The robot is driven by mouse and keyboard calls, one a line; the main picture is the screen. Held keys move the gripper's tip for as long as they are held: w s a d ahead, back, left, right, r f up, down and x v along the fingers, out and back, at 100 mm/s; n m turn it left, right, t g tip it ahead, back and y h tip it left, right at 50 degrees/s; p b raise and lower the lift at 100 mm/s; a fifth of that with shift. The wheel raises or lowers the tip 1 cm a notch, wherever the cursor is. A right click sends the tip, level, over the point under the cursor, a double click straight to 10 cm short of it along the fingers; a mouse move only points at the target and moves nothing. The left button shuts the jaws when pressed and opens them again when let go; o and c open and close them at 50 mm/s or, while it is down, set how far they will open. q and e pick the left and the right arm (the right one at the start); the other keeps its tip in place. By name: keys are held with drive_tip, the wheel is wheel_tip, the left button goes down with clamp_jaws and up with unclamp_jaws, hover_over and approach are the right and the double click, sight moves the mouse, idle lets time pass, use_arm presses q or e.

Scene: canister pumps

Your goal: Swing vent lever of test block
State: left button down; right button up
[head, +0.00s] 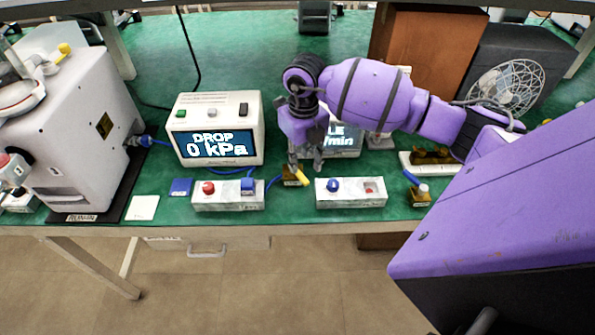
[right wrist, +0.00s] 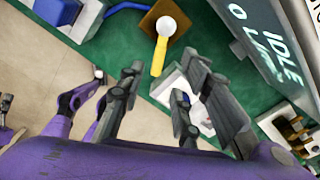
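The test block (head: 289,179) is a small brown block on the bench between two white boxes. Its yellow lever (head: 301,177) points toward the front right in the head view. In the right wrist view the lever (right wrist: 159,52) shows whole, with a white round hub on the brown block (right wrist: 177,45). My right gripper (head: 306,168) is above the block in the head view. In the right wrist view its two fingers (right wrist: 163,75) are apart, with the lever's free end between the tips in the picture. I see no contact. My left gripper is not seen in the head view.
White boxes with a red knob (head: 208,188) and a blue knob (head: 333,185) flank the block. Behind are a display reading 0 kPa (head: 213,145) and one partly hidden by my arm, reading IDLE (right wrist: 283,65). Blue tubing runs beside the block. The bench's front edge is close.

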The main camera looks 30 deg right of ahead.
sight(302, 176)
wheel_tip(302, 176, down, 5)
drive_tip(key=shift+r, duration=0.1)
drive_tip(key=shift+c, duration=0.2)
clamp_jaws()
